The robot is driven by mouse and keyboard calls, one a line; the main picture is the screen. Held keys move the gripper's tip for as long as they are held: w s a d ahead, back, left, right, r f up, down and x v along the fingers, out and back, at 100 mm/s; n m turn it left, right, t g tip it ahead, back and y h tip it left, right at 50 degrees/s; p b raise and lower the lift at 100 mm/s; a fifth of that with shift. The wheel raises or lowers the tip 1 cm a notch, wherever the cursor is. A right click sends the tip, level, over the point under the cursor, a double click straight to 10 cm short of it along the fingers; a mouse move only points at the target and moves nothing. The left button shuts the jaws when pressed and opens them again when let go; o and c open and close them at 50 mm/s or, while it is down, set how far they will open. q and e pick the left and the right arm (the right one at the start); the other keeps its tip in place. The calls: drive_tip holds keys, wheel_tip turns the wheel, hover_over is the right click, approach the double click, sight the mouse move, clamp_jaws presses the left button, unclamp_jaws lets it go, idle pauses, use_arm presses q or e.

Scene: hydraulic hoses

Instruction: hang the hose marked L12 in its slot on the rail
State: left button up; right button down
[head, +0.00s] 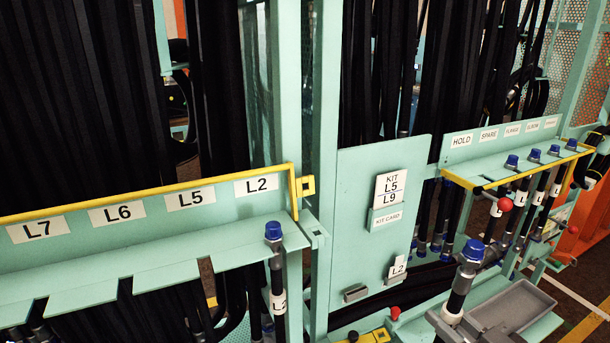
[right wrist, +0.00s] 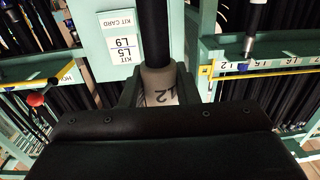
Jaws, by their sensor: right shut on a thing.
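My right gripper (head: 450,318) is at the lower right of the head view, its grey fingers shut around a black hose with a blue-capped end fitting (head: 473,251). The hose stands nearly upright, cap up. Its white tag shows between the fingers in the right wrist view (right wrist: 160,92); the mark ends in 2, the rest is partly hidden. The green rail (head: 150,277) at left has plates L7, L6, L5 and L2. A blue-capped hose (head: 274,232) hangs at its right end under L2. No plate reading L12 is visible. My left gripper is not in view.
A kit card panel (head: 350,225) stands between the rail and my gripper. Behind my gripper at right is a HOLD/SPARE rail (head: 510,165) with several capped hoses and a red ball (head: 505,204) at its yellow bar. Dense black hoses hang behind.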

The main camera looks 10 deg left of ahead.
drive_tip(key=w+a+r+n+g+y, duration=0.1)
drive_tip(key=w+a+r, duration=0.25)
drive_tip(key=r, duration=0.55)
drive_tip(key=w+a+r+n+g+y+b, duration=0.1)
drive_tip(key=w+a+r+n+g+y, duration=0.15)
drive_tip(key=a+r, duration=0.4)
drive_tip(key=w+a+r+n+g+y, duration=0.15)
drive_tip(key=w+r, duration=0.25)
drive_tip(key=r, duration=0.7)
drive_tip(key=s+a+r+g, duration=0.1)
drive_tip(key=s+a+r, duration=0.35)
drive_tip(key=r, duration=0.45)
drive_tip(key=s+a+r+b, duration=0.1)
drive_tip(key=s+a+r, duration=0.4)
drive_tip(key=r, duration=0.5)
drive_tip(key=s+a+r+g, duration=0.1)
drive_tip(key=s+a+r, duration=0.3)
drive_tip(key=s+r, duration=0.4)
drive_tip(key=w+a+p, duration=0.5)
drive_tip(key=w+a, duration=0.1)
drive_tip(key=w, duration=0.6)
drive_tip(key=shift+w+a+r+n+y, duration=0.15)
drive_tip(key=shift+a+n+y, duration=0.15)
drive_tip(key=c, duration=1)
unclamp_jaws()
drive_tip(key=shift+c, duration=0.2)
